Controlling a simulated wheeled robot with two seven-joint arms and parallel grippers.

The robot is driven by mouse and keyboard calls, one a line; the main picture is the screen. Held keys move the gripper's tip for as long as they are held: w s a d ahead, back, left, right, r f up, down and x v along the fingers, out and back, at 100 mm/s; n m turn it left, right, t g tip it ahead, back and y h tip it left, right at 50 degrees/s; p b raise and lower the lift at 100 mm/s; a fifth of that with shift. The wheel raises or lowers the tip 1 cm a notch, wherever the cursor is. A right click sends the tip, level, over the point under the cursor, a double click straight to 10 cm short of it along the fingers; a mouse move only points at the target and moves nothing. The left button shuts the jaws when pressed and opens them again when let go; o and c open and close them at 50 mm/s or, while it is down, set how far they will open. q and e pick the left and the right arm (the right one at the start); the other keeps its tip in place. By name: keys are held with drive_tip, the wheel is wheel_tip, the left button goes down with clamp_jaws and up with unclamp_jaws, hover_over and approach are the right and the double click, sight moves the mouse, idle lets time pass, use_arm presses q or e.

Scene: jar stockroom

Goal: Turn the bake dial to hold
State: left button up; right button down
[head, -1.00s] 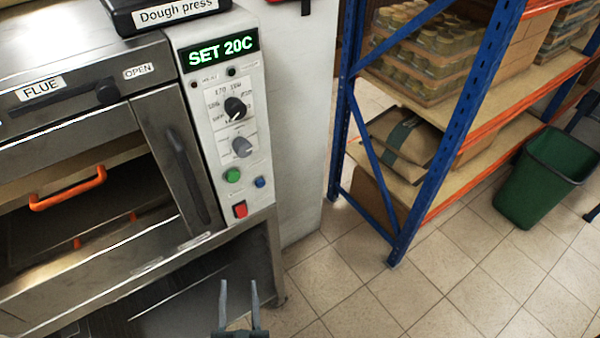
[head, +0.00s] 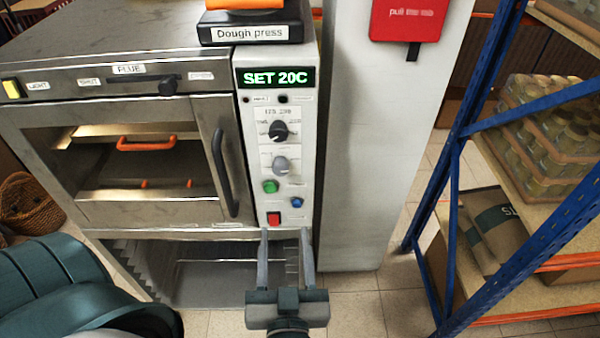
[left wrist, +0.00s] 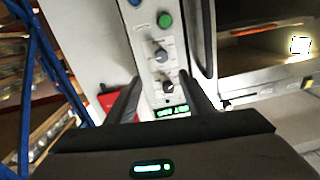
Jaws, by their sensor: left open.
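The oven's control panel (head: 250,150) carries two dials, one above the other. The upper dial (head: 279,131) is black, under a display (head: 275,77) reading "SET 20C". The lower dial (head: 280,165) is grey. The print around both is too blurred to read, so I cannot tell which is the bake dial. Both also show upside down in the left wrist view, the grey dial (left wrist: 160,54) and the black dial (left wrist: 168,88). My left gripper (head: 285,232) is open and empty, in front of the panel's lower end, its fingers pointing toward the oven. My right gripper is out of view.
Below the dials are a green button (head: 270,186), a blue button (head: 297,202) and a red switch (head: 273,218). The oven door handle (head: 224,172) stands out left of the panel. A white pillar (head: 375,150) and blue shelving (head: 452,190) stand to the right.

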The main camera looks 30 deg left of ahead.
use_arm(q)
drive_tip(key=p, duration=0.5)
approach(281, 171)
drive_tip(key=x, duration=0.8)
drive_tip(key=shift+r, duration=0.1)
drive_tip(key=shift+w+a+p, duration=0.3)
drive_tip(key=shift+w, duration=0.15)
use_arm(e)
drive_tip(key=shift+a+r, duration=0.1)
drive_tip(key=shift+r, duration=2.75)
use_arm(q)
drive_tip(key=c, duration=1)
drive_tip(key=shift+c, duration=0.2)
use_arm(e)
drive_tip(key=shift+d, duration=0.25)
